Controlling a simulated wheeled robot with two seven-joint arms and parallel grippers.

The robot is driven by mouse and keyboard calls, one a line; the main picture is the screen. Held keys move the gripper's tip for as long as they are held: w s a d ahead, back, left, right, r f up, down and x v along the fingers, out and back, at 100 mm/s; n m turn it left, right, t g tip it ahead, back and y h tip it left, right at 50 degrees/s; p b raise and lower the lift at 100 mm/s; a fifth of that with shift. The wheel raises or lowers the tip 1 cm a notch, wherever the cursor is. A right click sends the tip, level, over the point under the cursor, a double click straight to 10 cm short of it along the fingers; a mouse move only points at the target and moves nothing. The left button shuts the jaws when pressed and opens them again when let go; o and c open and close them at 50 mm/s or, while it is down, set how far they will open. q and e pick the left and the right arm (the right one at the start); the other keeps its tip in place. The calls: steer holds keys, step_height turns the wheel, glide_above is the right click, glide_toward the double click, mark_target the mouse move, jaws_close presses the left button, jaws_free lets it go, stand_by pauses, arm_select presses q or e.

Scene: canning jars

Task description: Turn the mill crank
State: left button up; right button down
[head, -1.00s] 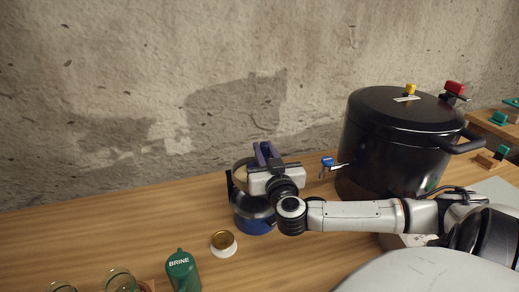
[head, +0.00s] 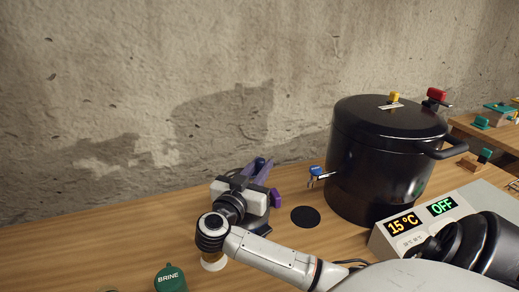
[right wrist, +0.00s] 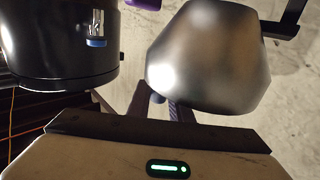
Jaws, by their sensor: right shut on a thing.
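My right gripper (head: 252,168) is shut beside the mill, with its fingers pointing away from me. In the right wrist view the fingers (right wrist: 174,108) reach up below the mill's rounded, brushed-metal body (right wrist: 205,60). The held part, which I take to be the mill crank, is mostly hidden by the fingers and the metal body. In the head view my gripper and wrist hide most of the mill. A purple piece (head: 275,197) shows just right of the gripper; I cannot tell what it belongs to. My left gripper is not in view.
A big black pot (head: 385,150) with a blue-handled tap (head: 315,172) stands at right. A control box (head: 440,213) reads 15 °C and OFF. A black disc (head: 305,216) lies on the table. A green BRINE bottle (head: 170,279) stands at front left. A concrete wall is behind.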

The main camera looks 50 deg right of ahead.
steer(key=shift+r, duration=0.15)
steer(key=c, duration=1.6)
jaws_free()
steer(key=shift+s+a, duration=0.1)
steer(key=shift+a, duration=0.25)
steer(key=v, duration=0.9)
steer(key=shift+a+b, duration=0.3)
steer(key=shift+b, duration=0.05)
